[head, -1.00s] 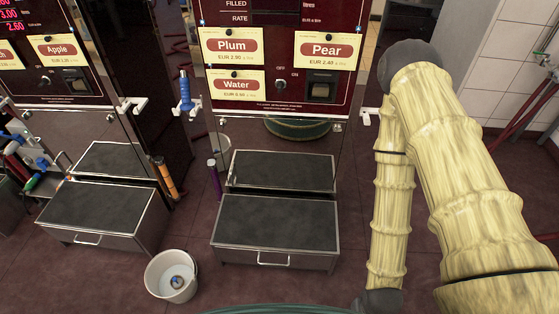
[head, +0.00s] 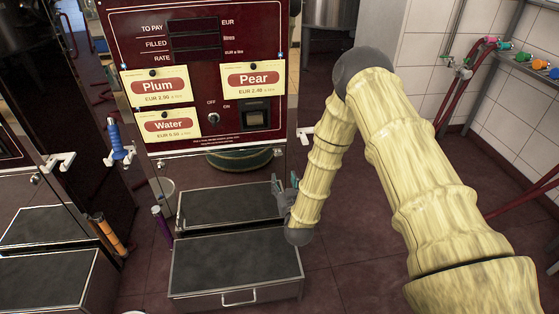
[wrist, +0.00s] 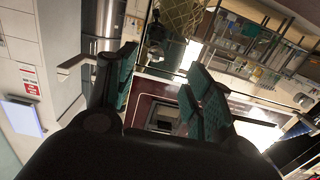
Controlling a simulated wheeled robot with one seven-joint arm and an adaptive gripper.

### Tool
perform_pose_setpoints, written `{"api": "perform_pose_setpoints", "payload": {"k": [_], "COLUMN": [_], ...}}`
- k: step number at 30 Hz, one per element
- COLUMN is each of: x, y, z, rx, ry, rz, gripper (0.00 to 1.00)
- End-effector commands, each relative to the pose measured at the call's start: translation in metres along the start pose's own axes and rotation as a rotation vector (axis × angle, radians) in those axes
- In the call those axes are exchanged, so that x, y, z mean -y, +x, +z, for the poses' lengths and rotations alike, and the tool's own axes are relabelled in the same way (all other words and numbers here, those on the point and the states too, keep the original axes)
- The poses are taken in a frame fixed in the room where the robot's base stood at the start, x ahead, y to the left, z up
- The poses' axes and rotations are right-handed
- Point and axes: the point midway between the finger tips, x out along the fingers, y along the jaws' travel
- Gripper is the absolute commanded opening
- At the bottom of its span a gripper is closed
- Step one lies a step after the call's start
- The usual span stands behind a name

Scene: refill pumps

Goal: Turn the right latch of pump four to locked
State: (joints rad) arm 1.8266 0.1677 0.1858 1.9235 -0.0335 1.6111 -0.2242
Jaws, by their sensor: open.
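A dark red pump (head: 200,90) with Plum, Pear and Water cards stands in the middle of the head view. I can read no pump number on it. A white latch (head: 306,134) sticks out at its lower right side. My gripper (head: 284,183) is below and a little left of that latch, in front of the pump, apart from it and partly hidden by my forearm. In the wrist view, my gripper's teal fingers (wrist: 160,92) are spread with nothing between them. A pale bar-shaped part (wrist: 78,64), probably the latch, shows beside the left finger.
Another white latch (head: 58,161) belongs to the left pump. A blue nozzle (head: 117,142) hangs between the pumps. A dark-topped step box (head: 236,268) stands below the middle pump. Red hoses (head: 465,90) and a shelf (head: 530,65) are at the right wall. The floor right of the box is clear.

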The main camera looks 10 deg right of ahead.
Motion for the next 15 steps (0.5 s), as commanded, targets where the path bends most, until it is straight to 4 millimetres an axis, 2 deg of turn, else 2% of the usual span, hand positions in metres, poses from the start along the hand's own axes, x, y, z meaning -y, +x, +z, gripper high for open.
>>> {"api": "perform_pose_setpoints", "payload": {"k": [3,8,15], "x": [-0.002,-0.003,-0.004], "y": [0.010,0.022,0.059], "z": [-0.011,-0.014,-0.015], "rx": [-0.045,-0.050,-0.049], "ry": [-0.001,-0.001,-0.001], "rz": [0.011,0.013,0.014], "gripper": [0.52,0.52,0.52]}}
